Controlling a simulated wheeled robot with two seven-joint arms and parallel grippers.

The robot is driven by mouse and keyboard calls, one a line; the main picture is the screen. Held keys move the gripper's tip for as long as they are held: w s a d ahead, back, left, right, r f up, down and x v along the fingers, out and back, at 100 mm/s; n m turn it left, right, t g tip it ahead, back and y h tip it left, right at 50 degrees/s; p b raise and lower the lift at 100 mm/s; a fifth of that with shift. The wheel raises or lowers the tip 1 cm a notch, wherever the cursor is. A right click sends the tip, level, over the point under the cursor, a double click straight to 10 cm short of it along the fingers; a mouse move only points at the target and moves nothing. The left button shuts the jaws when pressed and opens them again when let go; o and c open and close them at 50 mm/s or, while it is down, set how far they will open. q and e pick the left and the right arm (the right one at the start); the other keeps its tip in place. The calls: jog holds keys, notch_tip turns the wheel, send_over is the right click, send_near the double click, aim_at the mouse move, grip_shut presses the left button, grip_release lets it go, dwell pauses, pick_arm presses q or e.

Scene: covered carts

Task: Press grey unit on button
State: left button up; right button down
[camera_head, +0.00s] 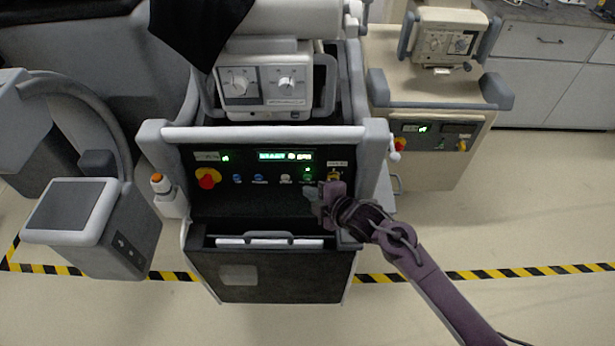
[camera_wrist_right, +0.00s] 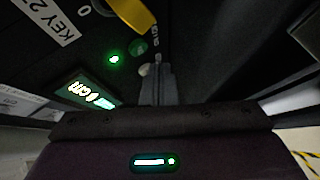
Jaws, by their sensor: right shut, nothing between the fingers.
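The grey unit (camera_head: 176,132) is a wheeled cart with a black front panel (camera_head: 262,195) and a lit green display (camera_head: 285,156). Its panel carries a row of small buttons, among them blue ones (camera_head: 237,178) and a pale one (camera_head: 285,178). My right gripper (camera_head: 314,195) is at the right part of this row, below a green light. In the right wrist view, its shut, empty fingers (camera_wrist_right: 158,75) point at the panel, and a small pale round button (camera_wrist_right: 145,70) shows partly at their tips, beside the green light (camera_wrist_right: 114,58). I cannot tell whether they touch. My left gripper is out of view.
A red knob (camera_head: 207,179) is at the panel's left and a yellow key switch (camera_head: 334,176) is close to my right gripper. A white handle bar (camera_head: 265,133) runs above the panel. A beige cart (camera_head: 430,165) stands to the right. Floor at lower right is clear.

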jog(key=s+p, duration=0.1)
jog(key=s, duration=0.3)
jog(key=shift+s+p, duration=0.1)
jog(key=shift+p, duration=0.25)
dwell(0.5)
